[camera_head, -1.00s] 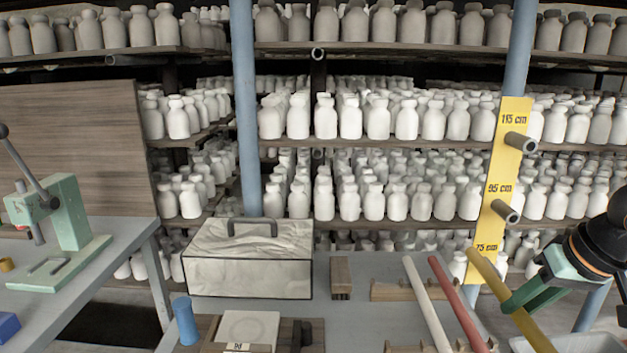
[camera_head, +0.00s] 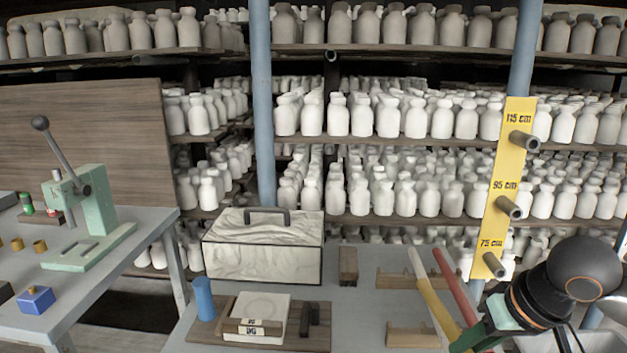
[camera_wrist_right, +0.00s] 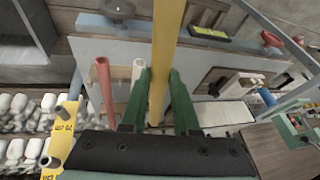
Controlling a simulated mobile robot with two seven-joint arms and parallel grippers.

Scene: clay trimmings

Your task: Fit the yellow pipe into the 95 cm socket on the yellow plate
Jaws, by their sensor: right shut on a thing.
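The yellow plate (camera_head: 503,188) stands upright on a blue post at the right of the head view, with three grey sockets jutting from it. The 95 cm socket (camera_head: 510,207) is the middle one and looks empty. My right gripper (camera_wrist_right: 158,102), with green fingers, is shut on the yellow pipe (camera_wrist_right: 167,45). In the head view the yellow pipe (camera_head: 434,303) slants over the table, below and left of the plate and apart from it. The gripper's fingertips are partly cut off at the bottom there. My left gripper is not in view.
A white pipe (camera_head: 416,263) and a red pipe (camera_head: 452,282) lie beside the yellow one near wooden rests (camera_head: 414,336). A marbled box (camera_head: 263,246) and a blue cylinder (camera_head: 203,299) stand further left. Shelves of white bottles fill the back.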

